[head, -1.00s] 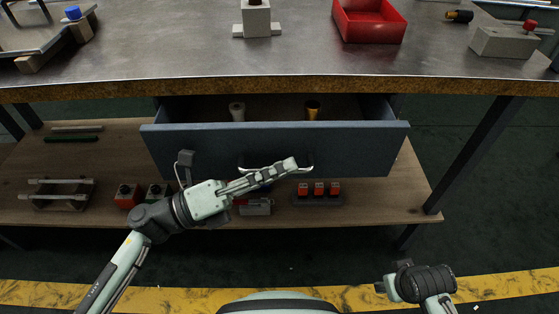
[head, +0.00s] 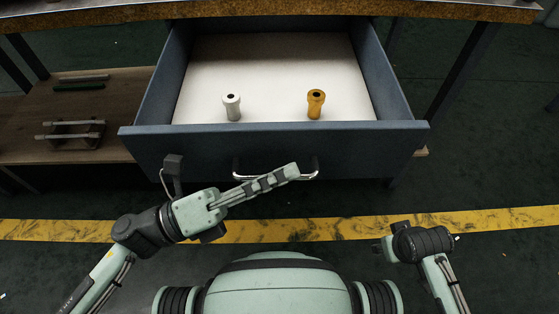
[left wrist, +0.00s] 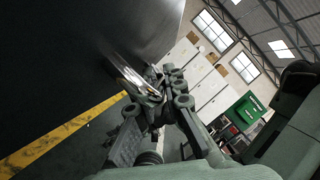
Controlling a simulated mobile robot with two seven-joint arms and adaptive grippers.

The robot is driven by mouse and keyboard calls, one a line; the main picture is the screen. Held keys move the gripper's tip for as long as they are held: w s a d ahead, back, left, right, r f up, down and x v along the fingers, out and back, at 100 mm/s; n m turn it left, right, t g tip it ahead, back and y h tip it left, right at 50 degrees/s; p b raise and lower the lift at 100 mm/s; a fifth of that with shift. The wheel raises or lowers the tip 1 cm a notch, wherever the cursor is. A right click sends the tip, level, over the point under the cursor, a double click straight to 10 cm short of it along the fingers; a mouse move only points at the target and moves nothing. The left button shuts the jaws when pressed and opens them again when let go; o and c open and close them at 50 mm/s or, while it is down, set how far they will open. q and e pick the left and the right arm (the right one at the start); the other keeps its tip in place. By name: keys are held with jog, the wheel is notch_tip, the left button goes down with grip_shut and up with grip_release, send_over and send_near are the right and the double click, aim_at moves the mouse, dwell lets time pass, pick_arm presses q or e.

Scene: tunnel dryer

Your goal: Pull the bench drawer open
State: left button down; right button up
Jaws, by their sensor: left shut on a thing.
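The bench drawer (head: 275,148) is a blue-grey box with a pale bottom, standing well open under the bench. Its metal handle (head: 314,170) is on the front face. My left gripper (head: 284,175) is shut on the handle, and its fingers cover the middle of the bar. In the left wrist view, the shiny handle (left wrist: 128,72) runs to the fingers of my left gripper (left wrist: 158,88) beside the dark drawer front. My right arm shows at the lower right, but its fingers are not visible.
A white flanged piece (head: 232,106) and an orange one (head: 315,104) stand upright inside the drawer. The bench top edge (head: 280,9) is above. A lower shelf (head: 60,145) at left holds a small rack (head: 72,133). A yellow line (head: 470,221) crosses the clear floor.

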pick_arm(q)
jog(key=shift+s, duration=0.35)
jog(key=c, duration=1.9)
grip_release()
jog(key=shift+a, duration=0.1)
jog(key=v, duration=1.2)
